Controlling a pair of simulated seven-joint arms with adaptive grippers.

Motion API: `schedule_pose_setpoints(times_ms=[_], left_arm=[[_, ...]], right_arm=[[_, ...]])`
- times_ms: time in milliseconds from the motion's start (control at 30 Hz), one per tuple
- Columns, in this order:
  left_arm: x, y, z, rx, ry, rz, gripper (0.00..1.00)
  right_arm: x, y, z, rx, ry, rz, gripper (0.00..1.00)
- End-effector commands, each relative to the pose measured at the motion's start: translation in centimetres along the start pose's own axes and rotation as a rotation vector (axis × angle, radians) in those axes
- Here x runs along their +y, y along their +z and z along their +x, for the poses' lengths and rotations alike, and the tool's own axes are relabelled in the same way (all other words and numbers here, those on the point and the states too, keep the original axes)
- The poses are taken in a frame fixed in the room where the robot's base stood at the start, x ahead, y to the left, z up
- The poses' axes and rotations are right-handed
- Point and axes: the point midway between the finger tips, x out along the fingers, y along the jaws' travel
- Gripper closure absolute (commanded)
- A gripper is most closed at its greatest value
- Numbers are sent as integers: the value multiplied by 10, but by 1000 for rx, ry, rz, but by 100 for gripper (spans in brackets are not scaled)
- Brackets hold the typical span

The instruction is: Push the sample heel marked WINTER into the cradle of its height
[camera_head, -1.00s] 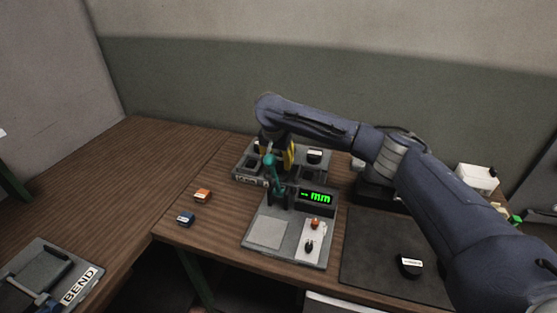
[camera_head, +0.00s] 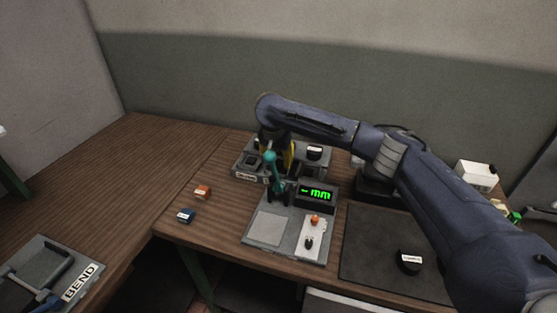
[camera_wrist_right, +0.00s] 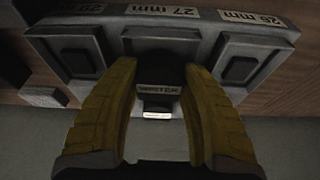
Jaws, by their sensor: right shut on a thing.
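The dark heel marked WINTER (camera_wrist_right: 158,88) shows in the right wrist view between the yellow fingers of my right gripper (camera_wrist_right: 160,110), which is shut on it. It is at the middle cradle of the grey cradle block (camera_wrist_right: 285,33), by the 27 mm label (camera_wrist_right: 161,10). How deep it sits in the cradle is hidden. In the head view the right gripper (camera_head: 289,158) is over the middle of the block (camera_head: 240,172), and the arm and teal lever hide the heel. My left gripper is not in view.
A gauge (camera_head: 250,243) with a teal lever (camera_head: 272,168) and green mm display (camera_head: 316,193) stands in front of the block. A black labelled piece (camera_head: 410,266) lies on a dark mat (camera_head: 370,245). Orange (camera_head: 202,193) and blue (camera_head: 186,216) blocks lie left.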

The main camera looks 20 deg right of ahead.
Motion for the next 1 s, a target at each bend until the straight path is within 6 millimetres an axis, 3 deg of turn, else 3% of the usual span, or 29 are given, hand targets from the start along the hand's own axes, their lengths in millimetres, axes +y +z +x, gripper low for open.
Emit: schedule_pose_setpoints(times_ms=[1000], left_arm=[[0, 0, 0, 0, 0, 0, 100]], right_arm=[[0, 2, 6, 0, 0, 1, 85]])
